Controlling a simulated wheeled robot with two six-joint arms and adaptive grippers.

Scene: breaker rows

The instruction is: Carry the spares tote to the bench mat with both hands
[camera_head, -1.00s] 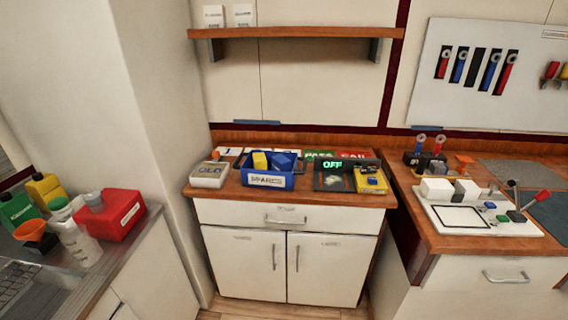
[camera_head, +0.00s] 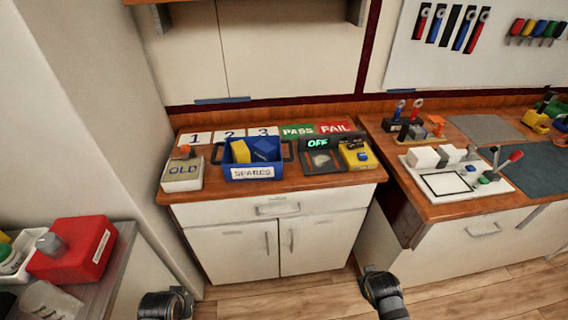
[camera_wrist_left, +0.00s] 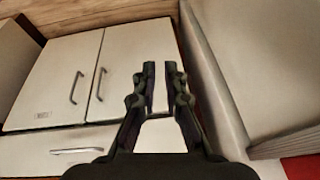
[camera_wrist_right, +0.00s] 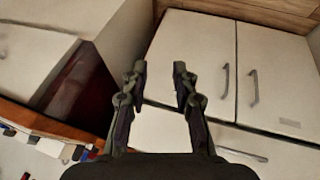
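The blue spares tote (camera_head: 228,173) stands on the wooden top of the middle cabinet, with a white SPARES label on its front and dark handles at both ends. Yellow and blue items show inside it. On the bench at right lie a grey mat (camera_head: 485,128) and a dark blue-grey mat (camera_head: 542,172); which is the bench mat I cannot tell. My left gripper (camera_wrist_left: 160,68) is open and empty in front of the cabinet. My right gripper (camera_wrist_right: 160,68) is open and empty there too. Both are well apart from the tote. My arms show at the bottom of the head view.
An OLD box (camera_head: 182,185) stands left of the tote. A dark OFF device (camera_head: 322,160) and a yellow meter (camera_head: 358,155) stand right of it. A white board (camera_head: 456,178) with a red-handled lever occupies the right bench's front. A red box (camera_head: 75,250) is at left.

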